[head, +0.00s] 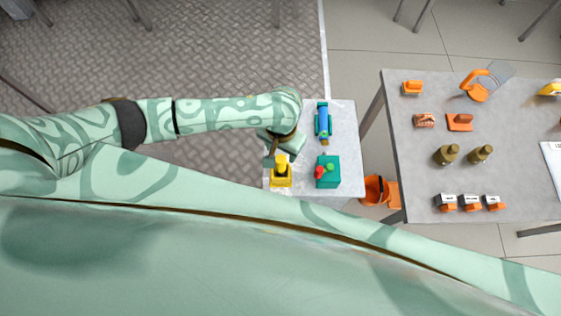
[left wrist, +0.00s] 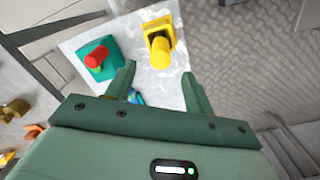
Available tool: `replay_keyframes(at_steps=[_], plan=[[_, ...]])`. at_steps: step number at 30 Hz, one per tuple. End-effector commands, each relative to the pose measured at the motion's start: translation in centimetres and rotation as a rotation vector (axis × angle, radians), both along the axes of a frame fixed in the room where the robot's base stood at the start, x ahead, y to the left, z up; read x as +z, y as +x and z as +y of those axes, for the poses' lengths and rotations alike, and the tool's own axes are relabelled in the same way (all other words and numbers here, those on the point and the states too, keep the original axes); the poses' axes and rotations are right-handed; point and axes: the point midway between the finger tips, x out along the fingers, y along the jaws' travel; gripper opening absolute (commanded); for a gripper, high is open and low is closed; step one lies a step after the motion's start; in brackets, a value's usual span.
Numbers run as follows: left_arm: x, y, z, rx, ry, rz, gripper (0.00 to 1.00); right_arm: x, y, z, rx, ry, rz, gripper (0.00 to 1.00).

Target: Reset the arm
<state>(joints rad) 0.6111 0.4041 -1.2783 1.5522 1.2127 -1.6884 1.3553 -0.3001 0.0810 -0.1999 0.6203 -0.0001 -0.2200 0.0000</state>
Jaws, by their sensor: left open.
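My left arm comes in from the left in the head view, and its gripper (head: 273,144) is over the left side of a small grey table (head: 346,118). In the left wrist view the left gripper (left wrist: 164,82) is open, with nothing between its fingers. A yellow device (head: 281,172) with an upright yellow knob stands just below the gripper in the head view; it also shows in the left wrist view (left wrist: 160,50). A teal box (head: 328,178) with a red and a green button sits to its right. My right gripper is not in view.
A blue and green object (head: 323,120) lies at the back of the small table. A larger grey table (head: 430,165) at right holds orange parts, olive bottles (head: 447,155) and several small blocks. An orange bucket (head: 375,190) stands between the tables.

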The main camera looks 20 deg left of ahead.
Motion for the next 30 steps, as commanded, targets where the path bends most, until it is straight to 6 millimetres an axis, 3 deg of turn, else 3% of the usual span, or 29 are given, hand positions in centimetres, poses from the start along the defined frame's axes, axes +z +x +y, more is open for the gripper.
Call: replay_keyframes(at_steps=[1,3,9,19,23,27,29,30], plan=[[1.9,0.0,0.0,-0.001,-0.001,-0.003,0.53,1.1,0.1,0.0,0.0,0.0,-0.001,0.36],[3.4,0.0,0.0,0.0,0.0,-0.002,0.53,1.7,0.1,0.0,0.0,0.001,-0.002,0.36],[6.3,0.0,0.0,0.0,0.0,-0.001,0.53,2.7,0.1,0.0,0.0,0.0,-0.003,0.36],[6.8,0.0,0.0,0.0,0.0,0.0,0.53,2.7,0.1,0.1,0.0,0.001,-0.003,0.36],[7.1,-0.8,-1.7,-0.062,-0.056,-0.028,0.53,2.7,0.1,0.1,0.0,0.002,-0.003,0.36],[9.1,-2.2,-5.5,-0.222,-0.212,-0.19,0.53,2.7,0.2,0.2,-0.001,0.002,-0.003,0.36],[10.7,-2.2,-5.7,-0.272,-0.249,-0.309,0.53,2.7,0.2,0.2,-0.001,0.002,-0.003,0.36],[11.7,-2.0,-4.7,-0.291,-0.241,-0.391,0.53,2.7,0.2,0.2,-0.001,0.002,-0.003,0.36]])
